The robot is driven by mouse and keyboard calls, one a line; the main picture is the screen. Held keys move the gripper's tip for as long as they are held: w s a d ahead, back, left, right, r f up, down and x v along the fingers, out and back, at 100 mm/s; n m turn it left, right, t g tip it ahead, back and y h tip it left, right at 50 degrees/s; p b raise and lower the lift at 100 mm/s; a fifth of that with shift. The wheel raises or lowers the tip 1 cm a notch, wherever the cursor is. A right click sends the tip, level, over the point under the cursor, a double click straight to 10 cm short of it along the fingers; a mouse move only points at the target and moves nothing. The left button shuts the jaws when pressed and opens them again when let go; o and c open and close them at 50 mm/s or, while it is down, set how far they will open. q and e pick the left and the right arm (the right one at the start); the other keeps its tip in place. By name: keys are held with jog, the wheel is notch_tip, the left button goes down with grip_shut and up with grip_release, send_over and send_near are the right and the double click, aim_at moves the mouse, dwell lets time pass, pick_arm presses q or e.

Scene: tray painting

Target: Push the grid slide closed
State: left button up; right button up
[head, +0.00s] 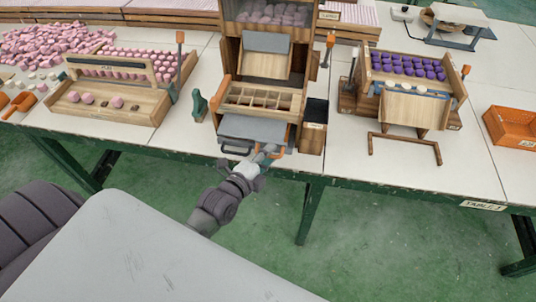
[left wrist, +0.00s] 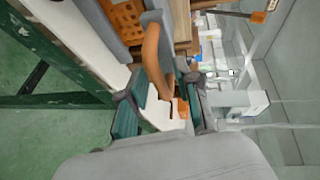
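The wooden grid slide (head: 234,97), with several square compartments, sits at the front of the tall wooden station in the head view. A grey plate (head: 250,129) lies in front of it, with a dark handle at its left front. My left gripper (head: 266,155) is at the table's front edge, just before the plate's right front corner, by an orange handle. In the left wrist view the curved orange handle (left wrist: 154,55) reaches toward the space between the spread teal fingertips (left wrist: 160,108). Whether they touch it is unclear. My right gripper does not show.
A black bin (head: 316,111) stands right of the grid. A dark green upright piece (head: 198,105) stands to its left. Racks with pink pieces (head: 118,103) and purple pieces (head: 408,66) flank the station. The white tabletop (head: 345,170) is clear at front right.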

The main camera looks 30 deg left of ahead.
aim_at(273, 131)
pick_arm(q)
grip_shut()
jog(key=w, duration=0.2)
jog(key=w+a+b, duration=0.1)
jog(key=w, duration=0.2)
jog(key=w+a, duration=0.1)
jog(key=w, duration=0.2)
jog(key=shift+w+a+f, duration=0.15)
jog(key=shift+w, duration=0.05)
jog(key=shift+w+a, duration=0.1)
jog(key=shift+w, duration=0.05)
jog(key=shift+r, duration=0.25)
jog(key=shift+o, duration=1.3)
grip_release()
jog(key=shift+w+f, duration=0.1)
jog(key=shift+w, duration=0.05)
